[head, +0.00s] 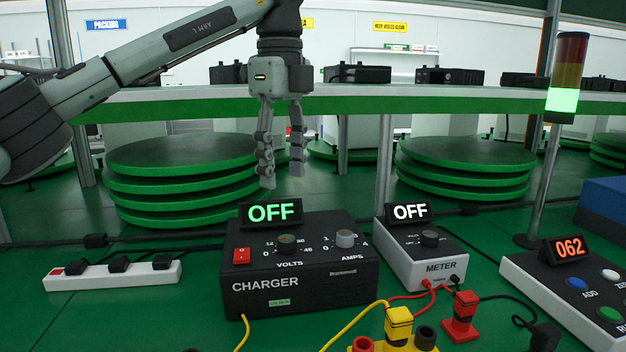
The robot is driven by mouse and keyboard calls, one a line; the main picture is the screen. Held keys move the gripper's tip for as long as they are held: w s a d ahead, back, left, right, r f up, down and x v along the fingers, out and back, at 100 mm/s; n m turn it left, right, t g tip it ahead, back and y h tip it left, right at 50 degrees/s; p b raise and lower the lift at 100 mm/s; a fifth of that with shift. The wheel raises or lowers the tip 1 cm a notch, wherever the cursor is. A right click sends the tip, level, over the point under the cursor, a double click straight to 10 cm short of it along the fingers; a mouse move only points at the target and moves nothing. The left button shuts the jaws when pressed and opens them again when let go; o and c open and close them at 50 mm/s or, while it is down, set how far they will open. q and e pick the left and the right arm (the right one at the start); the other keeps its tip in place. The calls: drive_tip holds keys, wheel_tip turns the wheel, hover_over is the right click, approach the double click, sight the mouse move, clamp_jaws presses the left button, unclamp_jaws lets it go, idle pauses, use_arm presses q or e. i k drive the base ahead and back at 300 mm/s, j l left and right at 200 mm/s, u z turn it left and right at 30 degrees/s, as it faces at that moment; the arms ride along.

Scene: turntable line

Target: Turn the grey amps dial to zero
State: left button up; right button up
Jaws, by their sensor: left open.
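The black charger (300,278) stands on the green table in the middle of the head view. Its grey amps dial (345,239) is on the right of its top face, with marks around it, among them 0 and 4. I cannot tell exactly which mark the dial points to. The volts dial (286,240) and a red switch (242,256) are to its left. The charger's display (270,213) reads OFF. My left gripper (282,180) is open and empty, pointing down above and behind the charger, apart from the dial. My right gripper is not in view.
The meter (424,255), its display reading OFF, stands right of the charger. A power strip (112,273) lies at the left. Yellow and red plugs (398,324) with cables are in front. A button box (570,290) reading 062 is at the right. Stacked green turntables (180,185) stand behind.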

sight(344, 237)
drive_tip(key=k, duration=1.45)
